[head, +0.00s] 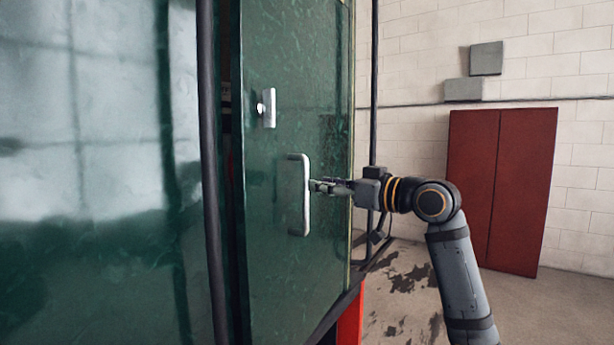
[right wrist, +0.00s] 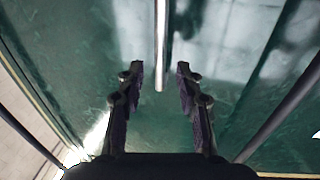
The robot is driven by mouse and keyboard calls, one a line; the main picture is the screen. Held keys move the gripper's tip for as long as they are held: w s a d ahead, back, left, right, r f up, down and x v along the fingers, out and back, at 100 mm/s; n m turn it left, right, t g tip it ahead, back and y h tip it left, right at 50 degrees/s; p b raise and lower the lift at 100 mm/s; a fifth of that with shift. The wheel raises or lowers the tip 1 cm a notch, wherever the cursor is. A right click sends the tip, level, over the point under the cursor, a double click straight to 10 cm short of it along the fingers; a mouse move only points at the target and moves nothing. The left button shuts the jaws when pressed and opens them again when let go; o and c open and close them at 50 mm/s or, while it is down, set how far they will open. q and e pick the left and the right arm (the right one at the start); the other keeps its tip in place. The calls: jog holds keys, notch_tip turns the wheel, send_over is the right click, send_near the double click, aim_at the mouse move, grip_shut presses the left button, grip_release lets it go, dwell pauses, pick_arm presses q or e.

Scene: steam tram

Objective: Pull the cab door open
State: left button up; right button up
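The green cab door (head: 285,270) stands upright, with a dark narrow gap along its left edge. A pale vertical bar handle (head: 304,195) is fixed on it; the handle also shows in the right wrist view (right wrist: 161,45). My right gripper (head: 316,187) reaches in from the right at the handle's mid height. In the right wrist view its two fingers (right wrist: 158,72) are spread apart, with the bar in line between their tips and clear space on both sides. It holds nothing. My left gripper is not in view.
A silver lock fitting (head: 268,107) sits on the door above the handle. A dark post (head: 209,170) stands left of the door, beside a glossy green panel (head: 90,270). A thin dark rail (head: 373,90) rises at the right. A red cabinet (head: 500,190) stands by the far wall.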

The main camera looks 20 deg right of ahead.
jog(key=p+x, duration=0.1)
jog(key=x, duration=0.5)
jog(key=shift+p, duration=0.35)
jog(key=shift+c, duration=0.3)
grip_shut()
